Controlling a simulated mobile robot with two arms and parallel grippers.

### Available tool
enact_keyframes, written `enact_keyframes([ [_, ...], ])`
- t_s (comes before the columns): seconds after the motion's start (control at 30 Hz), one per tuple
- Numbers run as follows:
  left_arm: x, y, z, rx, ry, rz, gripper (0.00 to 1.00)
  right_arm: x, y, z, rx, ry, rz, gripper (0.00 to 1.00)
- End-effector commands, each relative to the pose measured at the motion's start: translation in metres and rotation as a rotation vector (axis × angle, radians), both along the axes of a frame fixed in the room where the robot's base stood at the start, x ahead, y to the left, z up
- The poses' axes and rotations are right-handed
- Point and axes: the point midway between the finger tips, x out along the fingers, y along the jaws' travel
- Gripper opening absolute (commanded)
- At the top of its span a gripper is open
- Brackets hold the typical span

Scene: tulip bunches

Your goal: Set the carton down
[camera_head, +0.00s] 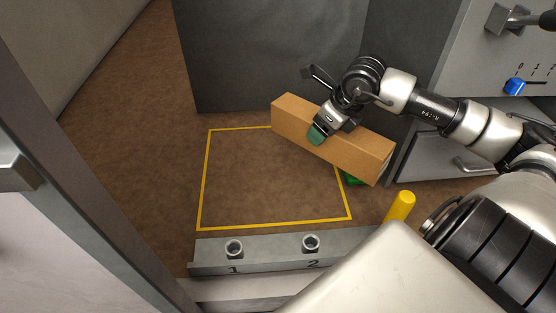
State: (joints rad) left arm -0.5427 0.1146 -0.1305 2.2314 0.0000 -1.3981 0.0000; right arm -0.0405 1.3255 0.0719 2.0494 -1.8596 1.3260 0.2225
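The carton (359,159) is a long brown box, lying at a slant over the right back corner of a yellow-outlined rectangle (272,224) on the brown surface. My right gripper (317,134) comes from the right and grips the carton near its middle. One green-padded finger lies against the near face; the other finger is hidden. Whether the carton's underside touches the surface cannot be told. My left gripper is not in view.
A green object (352,180) shows partly beneath the carton. A yellow cylinder (399,206) stands at right. A grey rail (272,247) with sockets marked 1 and 2 runs along the front. A dark panel (265,60) stands behind. A blue knob (514,87) is upper right. Most of the rectangle is clear.

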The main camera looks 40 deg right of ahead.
Motion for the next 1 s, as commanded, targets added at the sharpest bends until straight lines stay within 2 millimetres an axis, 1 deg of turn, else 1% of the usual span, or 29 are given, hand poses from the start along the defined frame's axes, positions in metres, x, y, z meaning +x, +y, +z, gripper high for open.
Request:
enact_keyframes([
  [0.1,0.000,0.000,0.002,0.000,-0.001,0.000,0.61,0.007,0.008,-0.002,-0.002,-0.010,0.004,0.21],
  [0.27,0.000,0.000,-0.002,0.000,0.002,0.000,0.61,0.020,0.027,-0.015,0.006,-0.010,0.004,0.21],
  [0.5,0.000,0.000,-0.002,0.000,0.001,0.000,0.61,0.046,0.064,-0.043,0.005,-0.007,0.005,0.21],
  [0.6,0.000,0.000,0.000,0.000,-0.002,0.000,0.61,0.054,0.075,-0.052,0.002,-0.006,0.003,0.21],
  [0.77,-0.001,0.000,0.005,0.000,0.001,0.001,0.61,0.060,0.083,-0.059,0.000,-0.004,0.003,0.21],
  [0.87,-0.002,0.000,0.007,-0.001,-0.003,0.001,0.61,0.060,0.083,-0.070,-0.001,-0.001,0.001,0.21],
  [0.9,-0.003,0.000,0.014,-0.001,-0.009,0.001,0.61,0.060,0.083,-0.077,-0.001,-0.001,0.001,0.21],
  [1.0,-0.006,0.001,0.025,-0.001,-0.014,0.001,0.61,0.060,0.083,-0.091,0.000,-0.001,0.001,0.21],
])
